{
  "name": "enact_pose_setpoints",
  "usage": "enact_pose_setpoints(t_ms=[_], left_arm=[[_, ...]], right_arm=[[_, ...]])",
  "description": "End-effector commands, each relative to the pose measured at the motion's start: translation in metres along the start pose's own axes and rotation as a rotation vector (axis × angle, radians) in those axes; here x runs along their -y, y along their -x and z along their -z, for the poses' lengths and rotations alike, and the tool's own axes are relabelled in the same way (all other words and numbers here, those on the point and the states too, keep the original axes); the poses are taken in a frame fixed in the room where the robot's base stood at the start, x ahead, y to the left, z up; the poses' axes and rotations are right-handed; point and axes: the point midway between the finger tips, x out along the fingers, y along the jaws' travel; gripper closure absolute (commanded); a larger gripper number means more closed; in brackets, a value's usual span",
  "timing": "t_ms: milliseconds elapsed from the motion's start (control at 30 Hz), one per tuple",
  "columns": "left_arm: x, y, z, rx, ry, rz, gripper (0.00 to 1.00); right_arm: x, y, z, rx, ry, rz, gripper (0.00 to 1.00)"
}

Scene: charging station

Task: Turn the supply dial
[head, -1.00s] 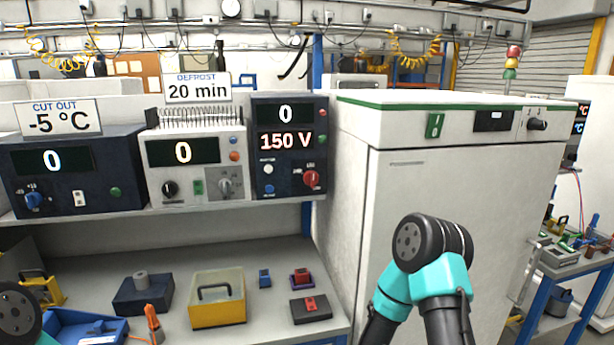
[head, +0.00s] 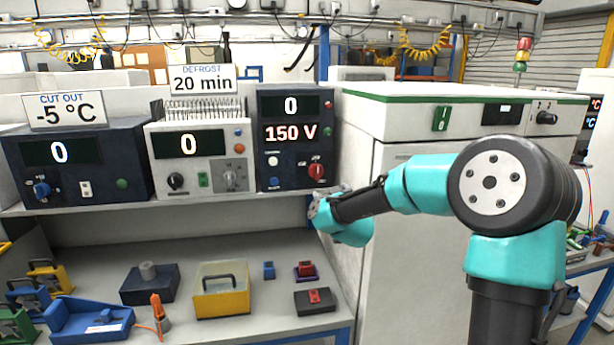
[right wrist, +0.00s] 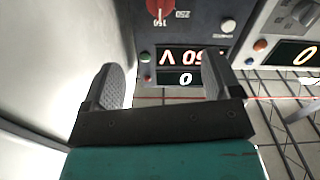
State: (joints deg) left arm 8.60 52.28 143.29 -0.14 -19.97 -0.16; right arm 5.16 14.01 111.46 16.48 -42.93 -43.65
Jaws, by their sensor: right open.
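The dark blue supply unit (head: 290,190) stands on the shelf at the right end of the row of instruments. It reads 0 and 150 V and has a red dial (head: 317,171) at its lower right. In the right wrist view, the unit appears upside down, with the red dial (right wrist: 160,9) at the top edge, partly cut off. My right gripper (right wrist: 162,80) is open and empty, its two fingers apart and pointing towards the unit's front, with the display between them. In the head view, my right arm's end is just below the unit's right side. My left gripper is not in view.
A white defrost unit (head: 192,150) and a cut-out unit (head: 75,160) stand to the left. A large white cabinet (head: 400,150) rises close on the right. Below the shelf, a bench holds a yellow tray (head: 222,302), a blue box and small blocks.

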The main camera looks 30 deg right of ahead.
Motion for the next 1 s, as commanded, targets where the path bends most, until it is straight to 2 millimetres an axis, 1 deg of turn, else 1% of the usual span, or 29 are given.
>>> enact_pose_setpoints(t_ms=[267, 367, 467, 567, 1000], left_arm=[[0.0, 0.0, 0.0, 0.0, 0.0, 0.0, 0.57], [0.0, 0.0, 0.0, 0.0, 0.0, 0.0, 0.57], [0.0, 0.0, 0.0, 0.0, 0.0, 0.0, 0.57], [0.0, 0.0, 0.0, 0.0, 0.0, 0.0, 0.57], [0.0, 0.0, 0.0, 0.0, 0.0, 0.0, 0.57]], right_arm=[[0.001, -0.001, -0.002, 0.003, -0.001, 0.002, 0.16], [0.001, -0.004, -0.002, 0.004, -0.001, 0.003, 0.16], [0.001, -0.012, -0.002, 0.003, -0.001, 0.002, 0.16], [0.001, -0.025, -0.002, 0.003, -0.001, 0.002, 0.16], [0.002, -0.095, -0.003, 0.004, -0.002, 0.002, 0.16]])
